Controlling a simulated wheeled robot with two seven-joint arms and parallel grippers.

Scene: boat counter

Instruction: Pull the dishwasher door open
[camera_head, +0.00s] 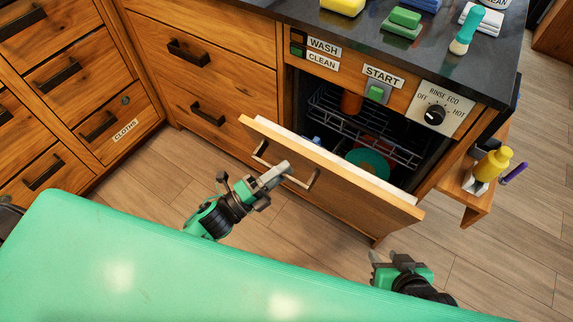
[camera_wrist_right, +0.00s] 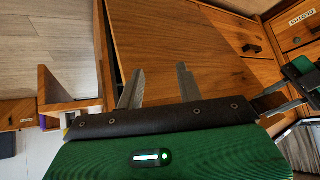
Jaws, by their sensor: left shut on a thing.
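The dishwasher door (camera_head: 345,196) is a wooden panel, tilted partly open toward me. Behind its top edge I see the dark interior with a wire rack (camera_head: 365,125) and a green round dish (camera_head: 368,163). The door has a metal bar handle (camera_head: 305,183). My left gripper (camera_head: 280,172) is shut on the handle near its middle. My right gripper (camera_head: 388,262) is open and empty, in front of and below the door's right end. In the right wrist view, its two fingers (camera_wrist_right: 158,88) are apart, with a wooden panel (camera_wrist_right: 160,45) beyond them.
A counter (camera_head: 420,50) above holds sponges and a brush (camera_head: 467,32). A START button (camera_head: 376,93) and a knob (camera_head: 435,115) sit above the opening. A side shelf (camera_head: 470,190) with a yellow bottle (camera_head: 492,165) sticks out at right. Floor below the door is clear.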

